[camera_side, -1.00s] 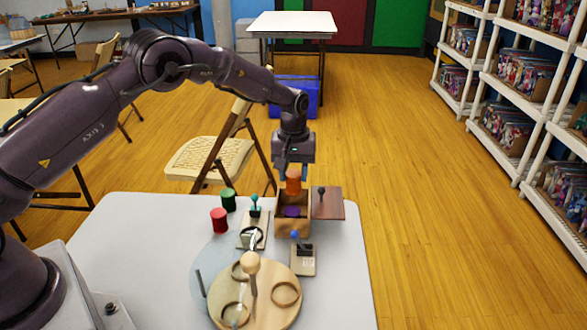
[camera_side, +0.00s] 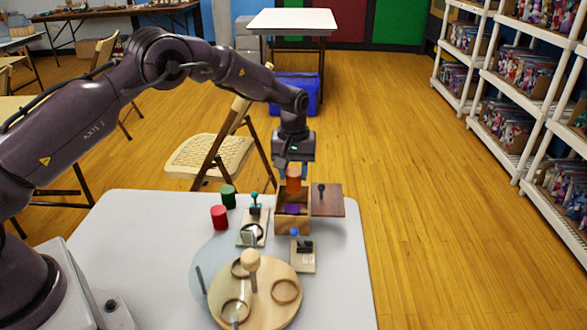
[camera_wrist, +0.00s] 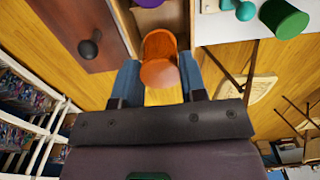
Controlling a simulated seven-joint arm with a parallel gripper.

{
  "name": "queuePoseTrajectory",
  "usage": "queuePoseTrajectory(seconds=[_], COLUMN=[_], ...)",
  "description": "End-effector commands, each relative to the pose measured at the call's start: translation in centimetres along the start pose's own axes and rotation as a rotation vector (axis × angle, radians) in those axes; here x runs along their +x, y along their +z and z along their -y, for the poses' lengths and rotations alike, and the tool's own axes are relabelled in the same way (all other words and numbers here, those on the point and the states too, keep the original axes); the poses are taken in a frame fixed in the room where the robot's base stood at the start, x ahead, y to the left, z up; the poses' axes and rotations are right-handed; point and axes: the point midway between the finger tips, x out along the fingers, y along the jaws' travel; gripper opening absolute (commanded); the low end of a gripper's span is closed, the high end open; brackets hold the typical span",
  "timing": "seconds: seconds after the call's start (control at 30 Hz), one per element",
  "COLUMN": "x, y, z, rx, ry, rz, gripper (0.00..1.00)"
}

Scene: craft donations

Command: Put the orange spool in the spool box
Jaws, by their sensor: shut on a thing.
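My gripper (camera_side: 293,177) is shut on the orange spool (camera_side: 293,184). In the wrist view the orange spool (camera_wrist: 158,62) sits between the blue fingers of my gripper (camera_wrist: 160,80). In the side view the spool is over the back part of the wooden spool box (camera_side: 293,223), at about the height of its rim. The box is open, with its brown lid (camera_side: 328,202) out to the right. A purple spool (camera_side: 292,209) is inside the box. I cannot tell whether the orange spool touches the box.
A red spool (camera_side: 219,217) and a green spool (camera_side: 228,196) stand left of the box. A round wooden turntable (camera_side: 262,299) is in front. The table's right side is clear.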

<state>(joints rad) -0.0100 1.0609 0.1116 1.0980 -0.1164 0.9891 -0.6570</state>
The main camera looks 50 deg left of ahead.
Motion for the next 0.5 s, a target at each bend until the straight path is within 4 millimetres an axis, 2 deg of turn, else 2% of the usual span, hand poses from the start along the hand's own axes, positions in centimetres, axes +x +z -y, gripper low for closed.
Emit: queuePoseTrajectory(seconds=[0.5], x=[1.6], y=[0.0], z=[0.0], rx=[0.0], ry=[0.001], rz=[0.0], gripper=[0.24])
